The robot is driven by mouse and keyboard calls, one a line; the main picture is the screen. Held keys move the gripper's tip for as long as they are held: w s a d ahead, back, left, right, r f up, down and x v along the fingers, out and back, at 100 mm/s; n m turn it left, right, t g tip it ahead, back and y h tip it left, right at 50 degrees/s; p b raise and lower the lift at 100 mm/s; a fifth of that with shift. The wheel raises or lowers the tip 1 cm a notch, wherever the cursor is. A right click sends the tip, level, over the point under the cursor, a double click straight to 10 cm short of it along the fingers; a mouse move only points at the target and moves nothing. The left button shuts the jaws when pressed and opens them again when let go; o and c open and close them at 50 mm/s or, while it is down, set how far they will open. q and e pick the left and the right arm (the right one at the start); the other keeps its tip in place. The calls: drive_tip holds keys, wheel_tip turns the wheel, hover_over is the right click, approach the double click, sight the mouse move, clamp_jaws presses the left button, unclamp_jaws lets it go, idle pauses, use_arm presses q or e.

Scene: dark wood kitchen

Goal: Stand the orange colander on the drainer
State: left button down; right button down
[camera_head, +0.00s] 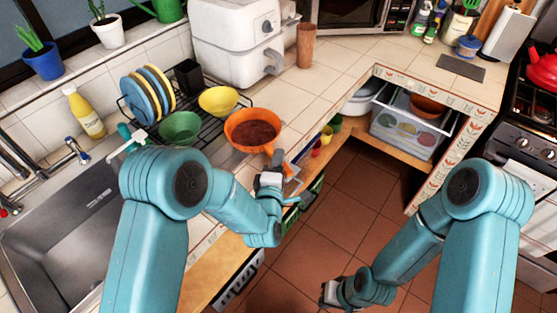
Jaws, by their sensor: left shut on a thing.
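The orange colander (238,117) is upright at the right end of the black wire drainer (218,133), its brown inside facing up. I cannot tell whether its base rests on the drainer or is just above it. My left gripper (272,165) is shut on the colander's near side, at its handle. Its fingertips are partly hidden. My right gripper (331,293) hangs low over the floor, far from the colander, and its fingers are too small to read.
The drainer also holds a green bowl (180,129), a yellow bowl (218,101), upright plates (147,96) and a black holder (188,78). A white appliance (235,42) stands behind. The steel sink (75,230) is left. Counter right of the colander is clear.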

use_arm(q)
drive_tip(key=shift+f, duration=0.15)
drive_tip(key=c, duration=1.1)
unclamp_jaws()
drive_tip(key=shift+o, duration=0.3)
